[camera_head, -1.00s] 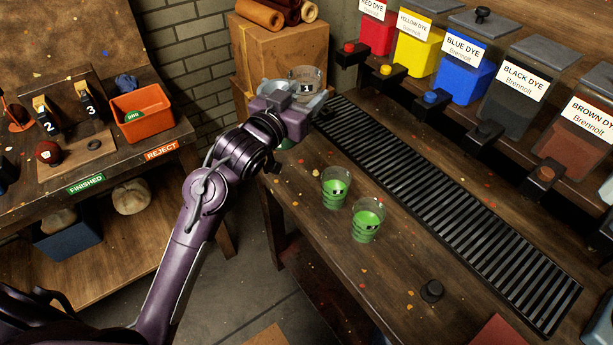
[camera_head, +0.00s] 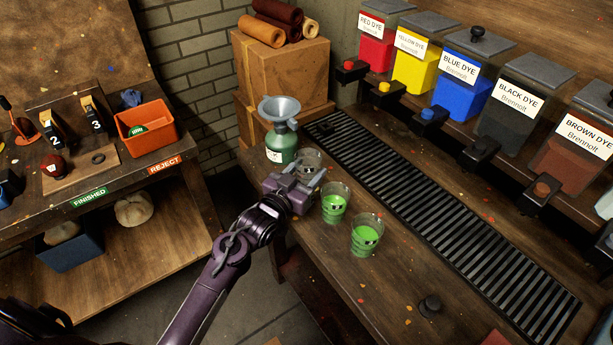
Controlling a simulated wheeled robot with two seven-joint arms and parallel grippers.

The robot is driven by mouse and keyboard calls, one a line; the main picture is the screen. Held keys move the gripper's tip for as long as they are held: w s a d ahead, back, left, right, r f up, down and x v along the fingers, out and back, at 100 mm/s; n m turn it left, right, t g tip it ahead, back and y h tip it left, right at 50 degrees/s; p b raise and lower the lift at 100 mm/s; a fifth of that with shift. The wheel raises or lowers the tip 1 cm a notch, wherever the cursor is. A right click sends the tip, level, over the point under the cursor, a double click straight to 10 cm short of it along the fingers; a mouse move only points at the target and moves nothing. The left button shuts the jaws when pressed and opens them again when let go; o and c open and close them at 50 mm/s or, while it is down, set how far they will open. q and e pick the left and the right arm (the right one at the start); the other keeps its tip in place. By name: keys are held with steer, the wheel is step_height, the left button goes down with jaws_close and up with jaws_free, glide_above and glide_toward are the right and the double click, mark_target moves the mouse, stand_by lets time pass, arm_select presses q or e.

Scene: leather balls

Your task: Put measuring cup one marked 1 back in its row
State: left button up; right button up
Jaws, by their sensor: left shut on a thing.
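My left gripper (camera_head: 303,183) is shut on a clear measuring cup (camera_head: 309,159), which looks empty. The cup is upright, and its lower part is mostly hidden by the gripper; its mark is not readable now. It is at the far end of a line with two cups of green liquid, a middle cup (camera_head: 335,204) and a near cup (camera_head: 366,236). I cannot tell whether the held cup touches the table. My right gripper is not in view.
A green bottle with a grey funnel (camera_head: 280,110) stands just behind the held cup. A slatted drain grate (camera_head: 440,220) runs along the right, below the dye dispensers.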

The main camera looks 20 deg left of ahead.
arm_select(q)
step_height(320, 180, down, 2)
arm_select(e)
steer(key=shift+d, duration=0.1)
arm_select(q)
steer(key=shift+f, duration=0.15)
steer(key=o, duration=1)
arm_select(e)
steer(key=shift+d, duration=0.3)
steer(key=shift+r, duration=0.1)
arm_select(q)
steer(key=shift+b+v, duration=0.75)
steer(key=shift+v, duration=5.25)
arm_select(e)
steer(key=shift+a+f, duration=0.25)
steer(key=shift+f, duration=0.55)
